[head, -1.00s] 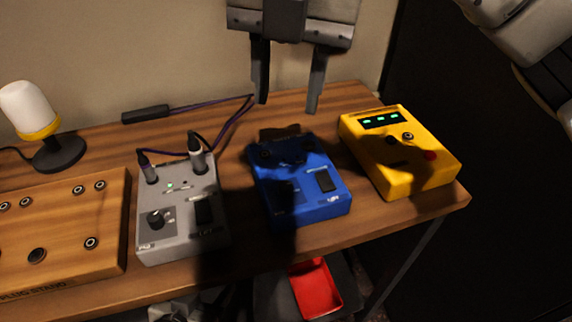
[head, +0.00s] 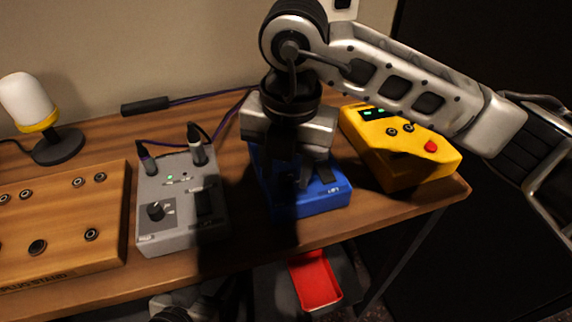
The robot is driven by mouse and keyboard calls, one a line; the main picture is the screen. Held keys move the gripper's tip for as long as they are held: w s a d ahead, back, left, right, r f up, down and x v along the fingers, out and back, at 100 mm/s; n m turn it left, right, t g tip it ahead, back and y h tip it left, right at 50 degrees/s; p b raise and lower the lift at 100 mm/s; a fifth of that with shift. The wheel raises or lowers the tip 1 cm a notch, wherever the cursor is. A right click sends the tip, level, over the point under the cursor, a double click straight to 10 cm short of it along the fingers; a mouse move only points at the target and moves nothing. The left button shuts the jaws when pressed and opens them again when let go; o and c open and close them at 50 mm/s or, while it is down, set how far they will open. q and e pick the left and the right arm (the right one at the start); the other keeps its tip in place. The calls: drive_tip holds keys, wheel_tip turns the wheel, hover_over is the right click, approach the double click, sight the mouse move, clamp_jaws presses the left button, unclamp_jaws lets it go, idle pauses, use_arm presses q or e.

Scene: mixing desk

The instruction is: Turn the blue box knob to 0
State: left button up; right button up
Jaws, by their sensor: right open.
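The blue box (head: 312,206) sits on the wooden desk, between the grey box and the yellow box. My right gripper (head: 300,178) is directly over it, pointing down, with its open fingers low at the box's top face. The gripper body and its shadow cover most of the box's top, so the knob and its pointer cannot be made out. Whether a finger touches the knob cannot be told. The box's front edge and right front corner stay visible.
A grey box (head: 160,232) with two plugged cables stands left of the blue box. A yellow box (head: 425,165) stands close on the right, below my right arm. A wooden plug stand (head: 60,225) and a lamp (head: 35,108) are at the left. A red tray (head: 315,280) is below the desk.

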drive_tip(key=shift+f, duration=0.25)
clamp_jaws()
